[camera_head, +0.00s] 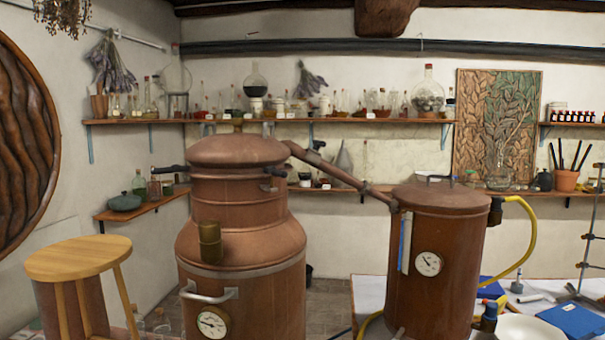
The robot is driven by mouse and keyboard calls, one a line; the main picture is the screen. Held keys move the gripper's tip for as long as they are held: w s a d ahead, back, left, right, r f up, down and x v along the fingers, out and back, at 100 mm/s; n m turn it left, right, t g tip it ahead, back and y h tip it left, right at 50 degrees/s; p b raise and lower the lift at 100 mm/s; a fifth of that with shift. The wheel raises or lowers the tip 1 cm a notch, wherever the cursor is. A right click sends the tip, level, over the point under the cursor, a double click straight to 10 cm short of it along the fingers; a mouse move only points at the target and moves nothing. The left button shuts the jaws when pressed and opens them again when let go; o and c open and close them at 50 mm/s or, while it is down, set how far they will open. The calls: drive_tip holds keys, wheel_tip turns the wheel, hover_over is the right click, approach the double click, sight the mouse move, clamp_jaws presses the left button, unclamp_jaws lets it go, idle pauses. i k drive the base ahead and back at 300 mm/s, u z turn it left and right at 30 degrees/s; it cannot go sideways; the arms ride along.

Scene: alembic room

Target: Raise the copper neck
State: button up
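A large copper still (240,240) stands left of centre, with a domed lid (237,150) on top and a gauge (213,321) low on its front. The copper neck (340,173) is a pipe that leaves the right side of the lid and slopes down to the right. Its lower end meets a copper condenser drum (437,255) at the upper left of the drum. The neck looks joined to both vessels. My gripper is not in view.
A wooden stool (78,260) stands at the lower left. A white-covered table (368,292) holds a white bowl (516,328) and blue items at the right. A yellow hose (530,240) hangs off the drum. Shelves of glassware (290,120) line the back wall.

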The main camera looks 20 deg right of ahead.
sight(349, 180)
drive_tip(key=u, duration=0.25)
drive_tip(key=k, duration=1)
drive_tip(key=z, duration=0.65)
drive_tip(key=i, duration=1.1)
drive_tip(key=u, duration=0.1)
